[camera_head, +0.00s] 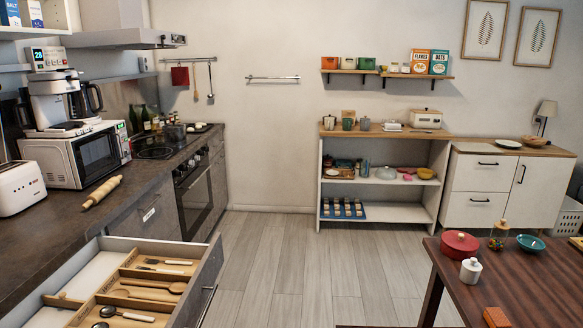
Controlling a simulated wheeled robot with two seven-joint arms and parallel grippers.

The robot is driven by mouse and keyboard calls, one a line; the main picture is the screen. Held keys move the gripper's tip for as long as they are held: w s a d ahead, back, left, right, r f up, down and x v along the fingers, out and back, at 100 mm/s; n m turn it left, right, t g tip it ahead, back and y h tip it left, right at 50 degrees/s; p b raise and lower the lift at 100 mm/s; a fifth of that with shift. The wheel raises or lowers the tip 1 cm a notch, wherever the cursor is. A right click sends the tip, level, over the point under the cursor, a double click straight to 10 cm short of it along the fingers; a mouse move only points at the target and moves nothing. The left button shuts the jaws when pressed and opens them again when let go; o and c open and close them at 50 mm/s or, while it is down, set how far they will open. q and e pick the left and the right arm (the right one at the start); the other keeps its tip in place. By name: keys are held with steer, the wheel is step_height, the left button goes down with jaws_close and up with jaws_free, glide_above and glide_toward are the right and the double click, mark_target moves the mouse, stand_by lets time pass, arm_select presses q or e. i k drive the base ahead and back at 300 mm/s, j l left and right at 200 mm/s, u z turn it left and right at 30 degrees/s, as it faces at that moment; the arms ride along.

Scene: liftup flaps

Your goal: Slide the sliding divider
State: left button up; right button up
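An open drawer (213,262) juts out from the counter at the lower left. In it lies a wooden cutlery organizer (113,279) with several compartments holding spoons and other utensils. A light wooden strip (62,301) lies across the drawer to the left of the organizer, with a small raised piece on it; I cannot tell for certain whether it is the sliding divider. A bare white section of drawer floor (88,275) shows beside the organizer. The near part of the drawer is cut off by the picture's bottom edge. Neither of my grippers is in view.
A dark counter (50,225) above the drawer holds a rolling pin (102,191), a microwave (80,155) and a toaster (20,187). A wooden table (540,285) with a red pot (459,245) stands at the right. The floor (290,270) between is clear.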

mark_target(61, 301)
steer(key=j+u, duration=0.1)
steer(key=u, duration=0.8)
steer(key=i+u, duration=0.1)
steer(key=u, duration=0.35)
